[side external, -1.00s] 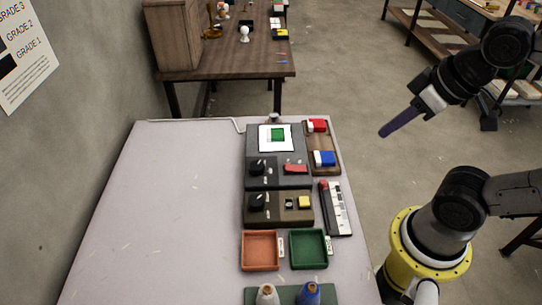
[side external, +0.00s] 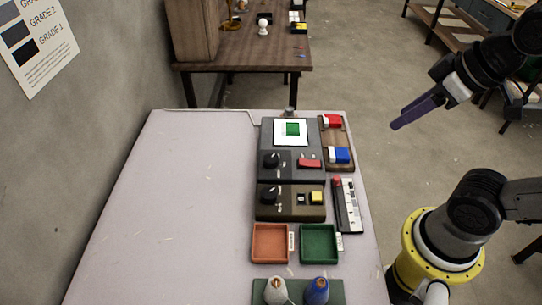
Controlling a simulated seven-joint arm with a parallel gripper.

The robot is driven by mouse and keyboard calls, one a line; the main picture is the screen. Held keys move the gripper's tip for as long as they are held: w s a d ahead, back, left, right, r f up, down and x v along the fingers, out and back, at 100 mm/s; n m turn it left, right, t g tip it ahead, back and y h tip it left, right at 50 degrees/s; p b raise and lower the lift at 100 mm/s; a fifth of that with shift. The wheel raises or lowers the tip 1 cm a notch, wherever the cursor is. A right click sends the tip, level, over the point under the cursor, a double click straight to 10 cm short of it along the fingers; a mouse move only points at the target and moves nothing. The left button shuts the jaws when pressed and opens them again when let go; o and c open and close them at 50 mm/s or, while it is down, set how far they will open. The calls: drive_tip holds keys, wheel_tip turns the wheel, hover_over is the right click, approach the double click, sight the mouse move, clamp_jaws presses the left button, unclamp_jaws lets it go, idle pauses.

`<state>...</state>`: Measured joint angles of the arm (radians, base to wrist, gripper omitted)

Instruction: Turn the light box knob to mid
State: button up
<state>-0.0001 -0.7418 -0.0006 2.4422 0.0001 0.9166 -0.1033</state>
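The light box (side external: 264,136) is a dark grey unit at the far end of the table. The knob's pointer direction is too small to read. My gripper (side external: 396,125) has long purple fingers and hangs in the air to the right of the table, away from the knob. It holds nothing visible; the gap between its fingers cannot be made out.
A brown unit (side external: 285,213) with another black knob (side external: 269,194) and a yellow button (side external: 316,197) stands nearer. A wooden tray (side external: 337,138) holds red and blue blocks. Orange (side external: 270,243) and green trays (side external: 318,243) and two bottles are in front. The table's left side is clear.

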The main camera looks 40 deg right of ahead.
drive_tip(key=o, duration=0.6)
drive_tip(key=w+r, duration=0.1)
drive_tip(key=w, duration=0.1)
drive_tip(key=w+r+n, duration=0.1)
drive_tip(key=w, duration=0.1)
drive_tip(key=w+r+n, duration=0.1)
drive_tip(key=w, duration=0.2)
drive_tip(key=shift+a+r+g, duration=0.25)
drive_tip(key=shift+r+g, duration=0.05)
drive_tip(key=shift+r, duration=0.05)
drive_tip(key=shift+c, duration=0.2)
drive_tip(key=n+g, duration=0.4)
drive_tip(key=g, duration=0.1)
hover_over(270, 157)
wheel_tip(270, 157, down, 18)
drive_tip(key=r, duration=0.1)
wheel_tip(270, 157, down, 14)
drive_tip(key=shift+s+f, duration=0.1)
drive_tip(key=shift+s, duration=0.05)
drive_tip(key=shift+m, duration=0.3)
clamp_jaws()
